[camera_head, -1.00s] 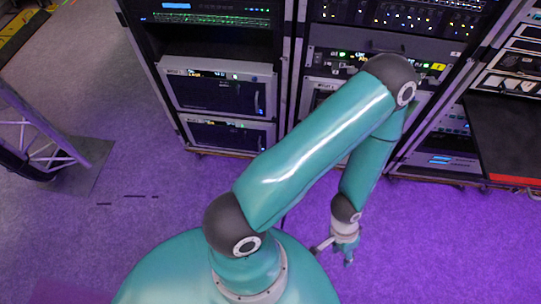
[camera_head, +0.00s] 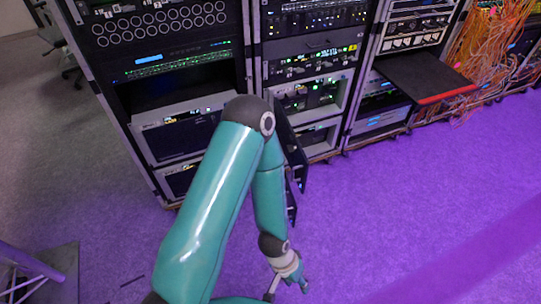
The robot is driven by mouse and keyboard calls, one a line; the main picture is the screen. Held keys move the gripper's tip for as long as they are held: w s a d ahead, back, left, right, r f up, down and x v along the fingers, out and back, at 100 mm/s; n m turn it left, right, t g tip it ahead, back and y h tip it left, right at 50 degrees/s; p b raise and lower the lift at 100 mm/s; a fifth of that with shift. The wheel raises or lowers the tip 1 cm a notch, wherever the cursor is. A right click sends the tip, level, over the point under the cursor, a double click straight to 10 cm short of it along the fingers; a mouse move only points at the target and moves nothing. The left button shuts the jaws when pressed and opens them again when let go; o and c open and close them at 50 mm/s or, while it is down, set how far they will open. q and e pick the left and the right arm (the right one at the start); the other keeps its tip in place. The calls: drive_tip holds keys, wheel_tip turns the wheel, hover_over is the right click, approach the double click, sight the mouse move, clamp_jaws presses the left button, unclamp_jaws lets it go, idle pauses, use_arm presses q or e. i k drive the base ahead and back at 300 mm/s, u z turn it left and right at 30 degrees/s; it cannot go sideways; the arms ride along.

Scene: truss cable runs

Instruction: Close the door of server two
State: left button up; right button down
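A dark door-like panel (camera_head: 297,163) stands swung out from the front of the middle rack, behind my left arm, which hides part of it. I see no label marking it as server two. My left gripper (camera_head: 288,287) is low in the picture, above the purple floor, below and apart from the panel. Its fingers are spread, with nothing between them. My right gripper is not in view.
The left rack (camera_head: 183,98) and middle rack (camera_head: 318,47) hold lit servers. A black shelf with a red edge (camera_head: 447,95) juts out at the right, near orange cables (camera_head: 490,45). A truss foot (camera_head: 50,270) stands lower left. Floor at right is clear.

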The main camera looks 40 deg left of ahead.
sight(298, 161)
drive_tip(key=u, duration=1.2)
drive_tip(key=k, duration=0.1)
drive_tip(key=z, duration=0.05)
drive_tip(key=i, duration=1.05)
drive_tip(key=u, duration=1.3)
drive_tip(key=k, duration=0.45)
drive_tip(key=z, duration=0.4)
drive_tip(key=i, duration=0.5)
